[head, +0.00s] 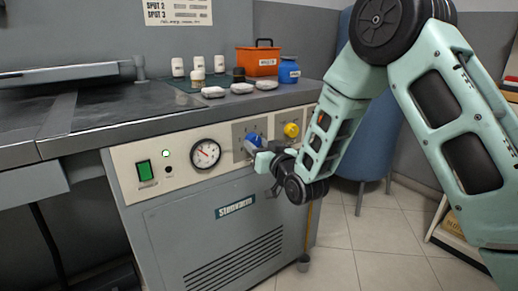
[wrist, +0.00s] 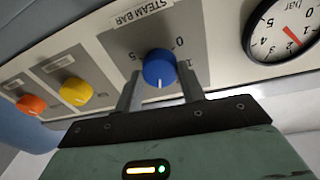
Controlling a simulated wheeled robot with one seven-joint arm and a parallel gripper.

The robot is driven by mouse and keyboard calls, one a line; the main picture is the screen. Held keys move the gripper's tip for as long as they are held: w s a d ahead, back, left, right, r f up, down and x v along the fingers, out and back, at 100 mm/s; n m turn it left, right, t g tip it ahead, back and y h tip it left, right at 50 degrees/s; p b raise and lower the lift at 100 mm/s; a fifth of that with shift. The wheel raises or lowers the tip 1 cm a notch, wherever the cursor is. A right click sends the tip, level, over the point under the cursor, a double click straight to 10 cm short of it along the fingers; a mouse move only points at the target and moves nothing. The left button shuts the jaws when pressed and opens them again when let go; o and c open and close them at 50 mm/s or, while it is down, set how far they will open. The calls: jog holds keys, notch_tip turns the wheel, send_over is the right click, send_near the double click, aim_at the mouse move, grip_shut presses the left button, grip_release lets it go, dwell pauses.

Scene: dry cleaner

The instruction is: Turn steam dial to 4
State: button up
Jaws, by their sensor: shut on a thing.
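The blue steam dial (wrist: 159,67) sits on a grey plate marked STEAM BAR. In the wrist view its white pointer line faces the bottom of the picture, towards my gripper.
A yellow knob (head: 291,130) is right of the dial; an orange knob (wrist: 31,104) is beyond it. A pressure gauge (head: 205,154) and lit green switch (head: 145,170) are at left. An orange toolbox (head: 257,62) and blue jar (head: 289,70) stand on the worktop above.

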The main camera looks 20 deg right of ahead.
jog(key=m, duration=0.6)
jog(key=shift+d+m+g, duration=0.1)
jog(key=shift+m+g, duration=0.3)
jog(key=m, duration=0.4)
jog(key=shift+m+h+p, duration=0.3)
jog(key=shift+m, duration=0.1)
jog(key=shift+g, duration=0.3)
jog(key=o, duration=1)
jog(key=shift+r, duration=0.1)
jog(key=shift+c, duration=0.2)
jog(key=shift+s, duration=0.1)
jog(key=p+v, duration=0.7)
jog(key=v, duration=0.4)
jog(key=shift+s+r+p, duration=0.25)
jog(key=shift+s+p, duration=0.15)
